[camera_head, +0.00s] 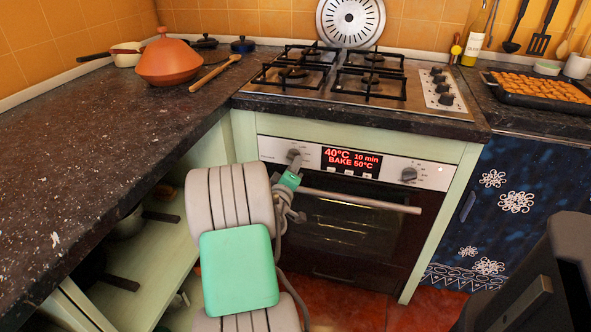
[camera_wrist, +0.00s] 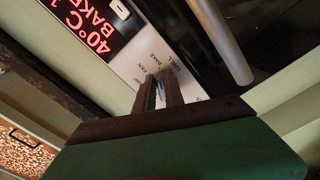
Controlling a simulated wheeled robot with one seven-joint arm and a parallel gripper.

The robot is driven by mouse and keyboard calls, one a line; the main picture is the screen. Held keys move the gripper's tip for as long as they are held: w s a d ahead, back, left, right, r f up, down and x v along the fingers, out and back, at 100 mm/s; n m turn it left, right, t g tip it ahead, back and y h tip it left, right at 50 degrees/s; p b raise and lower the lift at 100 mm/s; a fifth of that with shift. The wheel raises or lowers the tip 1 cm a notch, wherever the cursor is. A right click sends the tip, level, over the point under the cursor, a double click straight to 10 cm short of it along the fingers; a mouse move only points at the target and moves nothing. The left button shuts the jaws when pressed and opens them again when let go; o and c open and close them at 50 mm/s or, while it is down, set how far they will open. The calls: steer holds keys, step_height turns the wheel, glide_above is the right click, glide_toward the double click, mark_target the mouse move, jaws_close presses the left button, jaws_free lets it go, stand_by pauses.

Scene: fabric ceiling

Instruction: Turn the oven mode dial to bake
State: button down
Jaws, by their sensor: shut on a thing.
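The oven mode dial (camera_head: 293,153) is the left knob on the oven's pale control panel (camera_head: 415,166). My gripper (camera_head: 293,167) reaches it from the front and is shut on it. In the wrist view the two dark fingers (camera_wrist: 160,92) stand on either side of the dial, which they mostly hide. Printed labels, among them BAKE and FAN, show around the dial there; its exact pointing is unclear. The red-lit display (camera_head: 350,160) reads 40°C, 10 min, BAKE 50°C.
A second knob (camera_head: 409,174) sits at the panel's right. The oven door handle (camera_head: 362,201) juts out just below my gripper. The gas hob (camera_head: 355,80) is above. A dark counter (camera_head: 95,150) with a terracotta pot (camera_head: 166,64) lies left, and open shelves are below it.

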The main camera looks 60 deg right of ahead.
steer(key=shift+f, duration=0.1)
stand_by(0.5)
steer(key=c, duration=1.4)
jaws_free()
steer(key=shift+c, duration=0.2)
steer(key=s+a, duration=0.1)
steer(key=a, duration=0.6)
steer(key=shift+a, duration=0.4)
steer(key=shift+s, duration=0.1)
